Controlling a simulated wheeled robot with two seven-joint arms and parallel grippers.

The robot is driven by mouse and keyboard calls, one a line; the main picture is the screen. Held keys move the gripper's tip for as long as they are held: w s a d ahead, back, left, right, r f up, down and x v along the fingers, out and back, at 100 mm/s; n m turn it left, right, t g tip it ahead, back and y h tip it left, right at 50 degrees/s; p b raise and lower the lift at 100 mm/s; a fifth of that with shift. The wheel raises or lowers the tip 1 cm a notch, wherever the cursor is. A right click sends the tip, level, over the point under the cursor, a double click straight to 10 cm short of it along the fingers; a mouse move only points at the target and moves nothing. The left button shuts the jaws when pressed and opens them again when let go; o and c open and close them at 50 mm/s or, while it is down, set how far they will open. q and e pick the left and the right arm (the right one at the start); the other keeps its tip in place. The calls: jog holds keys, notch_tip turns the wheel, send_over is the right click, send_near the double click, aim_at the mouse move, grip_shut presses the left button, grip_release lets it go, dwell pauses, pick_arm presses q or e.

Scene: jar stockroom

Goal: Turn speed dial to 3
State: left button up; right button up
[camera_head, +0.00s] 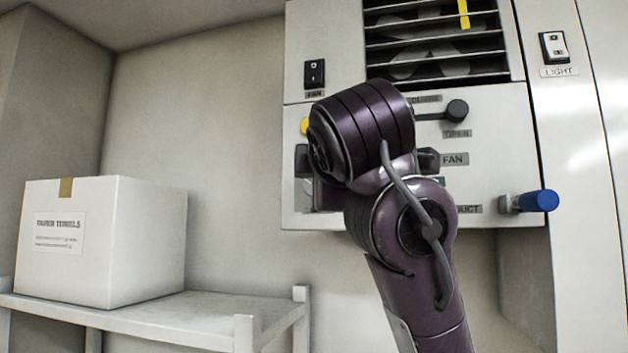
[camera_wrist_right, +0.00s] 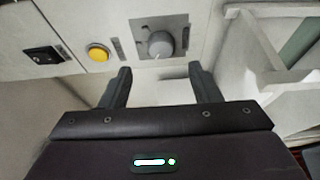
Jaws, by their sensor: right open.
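The speed dial is likely the round grey knob (camera_wrist_right: 161,44) on a darker grey square plate (camera_wrist_right: 142,30) in the right wrist view. Its numbers and setting are too small to read. My right gripper (camera_wrist_right: 160,78) is open, its two dark fingers apart and empty. The fingers point toward the knob, one tip to each side of it in the picture, with a gap still showing between tips and knob. In the head view my arm covers the middle of the panel (camera_head: 490,135) and hides the knob. My left gripper is not in view.
A yellow button (camera_wrist_right: 97,52) and a black switch (camera_wrist_right: 42,57) sit left of the knob. The panel also has a black lever knob (camera_head: 457,110), a blue handle (camera_head: 540,200) and a FAN switch (camera_head: 315,73). A white box (camera_head: 150,240) stands on a shelf (camera_head: 190,315) at left.

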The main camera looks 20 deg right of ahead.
jog(key=p+x, duration=0.4)
jog(key=x, duration=0.4)
jog(key=shift+a+f, duration=0.1)
jog(key=shift+a, duration=0.05)
